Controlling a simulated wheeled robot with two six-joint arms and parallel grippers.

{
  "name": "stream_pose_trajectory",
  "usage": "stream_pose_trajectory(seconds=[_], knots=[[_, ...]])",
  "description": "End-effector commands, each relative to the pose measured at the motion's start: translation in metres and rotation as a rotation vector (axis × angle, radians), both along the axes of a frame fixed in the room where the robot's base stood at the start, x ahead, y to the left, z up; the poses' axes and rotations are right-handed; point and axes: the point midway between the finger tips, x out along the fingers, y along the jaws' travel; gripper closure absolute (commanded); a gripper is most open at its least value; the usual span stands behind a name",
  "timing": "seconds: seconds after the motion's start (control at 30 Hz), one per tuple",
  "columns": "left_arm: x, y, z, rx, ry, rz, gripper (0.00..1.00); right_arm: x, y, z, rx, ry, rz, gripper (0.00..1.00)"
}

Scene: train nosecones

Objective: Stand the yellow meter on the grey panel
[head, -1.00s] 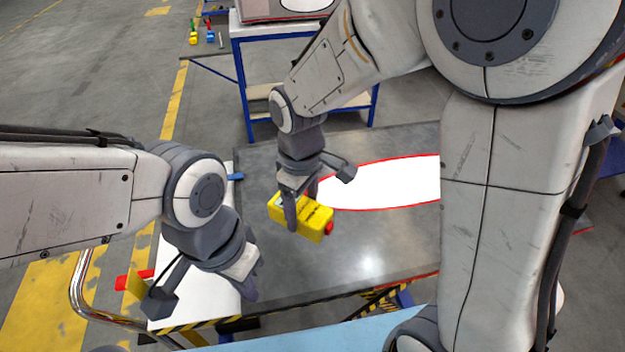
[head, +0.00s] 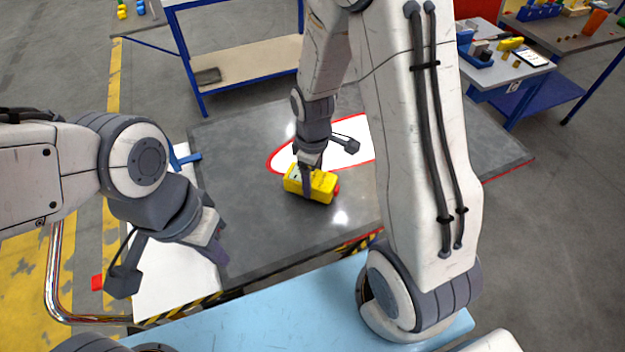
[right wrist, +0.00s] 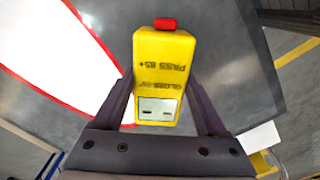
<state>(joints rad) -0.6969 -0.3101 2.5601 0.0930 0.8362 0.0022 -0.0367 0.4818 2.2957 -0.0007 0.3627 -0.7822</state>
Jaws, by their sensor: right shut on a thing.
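The yellow meter (head: 323,186) has a red end and a small light display. It lies on its side, long axis roughly level, at or just above the grey panel (head: 245,225); I cannot tell whether it touches. My right gripper (head: 308,182) is shut on the meter from above. The right wrist view shows the meter (right wrist: 163,85) between both fingers, its printed face and display towards the camera and its red end away. My left gripper (head: 168,265) is open and empty at the left, over the white surface beside the panel.
A white oval with a red rim (head: 283,157) marks the panel just behind the meter. A light blue surface (head: 300,300) lies in front. A blue-framed table (head: 245,65) stands behind, and tables with loose items (head: 505,70) stand at the far right. The panel's front left is clear.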

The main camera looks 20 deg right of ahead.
Motion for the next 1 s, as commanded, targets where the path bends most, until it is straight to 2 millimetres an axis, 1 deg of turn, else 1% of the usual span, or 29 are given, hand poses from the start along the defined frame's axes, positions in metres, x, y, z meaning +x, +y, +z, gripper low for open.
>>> stream_pose_trajectory(seconds=[0.1,0.2,0.43,0.57,0.6,0.63,0.67,0.87,0.97,1.0], knots=[[0.0,0.0,0.005,0.0,0.0,0.0,1.0,-0.001,0.0,-0.014,0.0,0.004,0.0,1.0],[0.0,0.0,0.006,0.0,0.0,0.0,1.0,0.0,0.0,-0.02,0.0,0.001,0.0,1.0],[0.0,0.0,0.005,0.0,0.0,0.0,1.0,0.0,0.001,-0.021,0.0,-0.001,0.0,1.0],[0.0,0.0,0.002,0.0,0.0,0.0,1.0,0.0,0.001,-0.025,0.0,0.0,0.0,1.0],[0.0,0.0,0.003,0.0,0.0,0.0,1.0,0.0,0.001,-0.024,0.0,0.0,0.0,0.14],[0.0,0.0,0.003,0.0,0.0,0.0,1.0,0.0,0.001,-0.024,0.0,0.0,0.0,0.03],[0.0,0.0,0.003,0.0,0.0,0.0,1.0,0.0,0.001,-0.024,0.0,0.0,0.0,0.0],[0.0,0.0,0.003,0.0,0.0,0.0,1.0,0.0,0.001,-0.023,0.0,0.0,0.0,0.0],[0.0,0.0,0.007,0.0,0.0,0.0,1.0,0.0,0.001,-0.018,0.0,0.0,0.0,0.0],[0.0,0.0,0.004,0.0,0.0,0.0,1.0,0.0,0.001,-0.017,0.0,-0.001,0.0,0.0]])
